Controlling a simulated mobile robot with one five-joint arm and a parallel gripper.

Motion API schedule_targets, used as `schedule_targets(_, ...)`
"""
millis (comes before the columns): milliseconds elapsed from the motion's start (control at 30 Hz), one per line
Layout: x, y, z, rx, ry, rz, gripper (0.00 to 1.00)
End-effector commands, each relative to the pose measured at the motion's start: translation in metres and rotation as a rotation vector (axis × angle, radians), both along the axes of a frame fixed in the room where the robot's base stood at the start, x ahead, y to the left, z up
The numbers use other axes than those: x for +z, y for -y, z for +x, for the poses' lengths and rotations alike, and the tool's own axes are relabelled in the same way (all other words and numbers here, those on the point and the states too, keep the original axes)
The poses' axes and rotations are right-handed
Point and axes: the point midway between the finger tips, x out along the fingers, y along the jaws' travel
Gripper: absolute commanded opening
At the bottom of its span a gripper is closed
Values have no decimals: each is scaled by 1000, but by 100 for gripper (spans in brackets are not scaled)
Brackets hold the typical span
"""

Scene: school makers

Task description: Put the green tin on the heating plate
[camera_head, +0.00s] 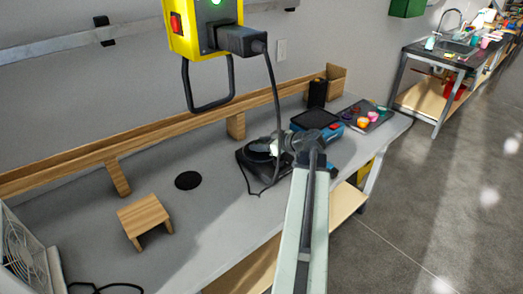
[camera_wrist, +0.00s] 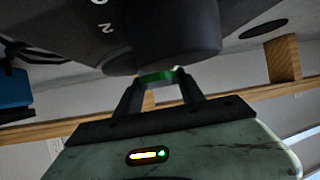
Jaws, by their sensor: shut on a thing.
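In the wrist view my gripper (camera_wrist: 162,82) is shut on the green tin (camera_wrist: 160,76); only a green band of it shows between the fingertips. The dark underside or side of the heating plate (camera_wrist: 95,30), with dial marks and a large round knob, fills the top of that view close to the tin. In the head view the black heating plate (camera_head: 248,172) stands on the workbench, with my arm reaching over its right side. The tin cannot be made out there, and I cannot tell whether it touches the plate.
A yellow power box (camera_head: 205,30) hangs above the workbench (camera_head: 215,215), its black cable (camera_head: 275,95) running down beside the heating plate. A blue-and-black box (camera_head: 330,128) and a tray of coloured items (camera_head: 372,121) lie right. A black disc (camera_head: 188,180) and small wooden stand (camera_head: 145,214) lie left.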

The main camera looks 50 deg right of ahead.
Motion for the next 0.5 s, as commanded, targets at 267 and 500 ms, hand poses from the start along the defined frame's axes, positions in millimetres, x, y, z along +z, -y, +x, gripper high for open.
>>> schedule_targets(267, -2, 0, 0, 0, 0, 0, 6)
schedule_targets(500, -4, 1, -1, -1, 0, 0, 68)
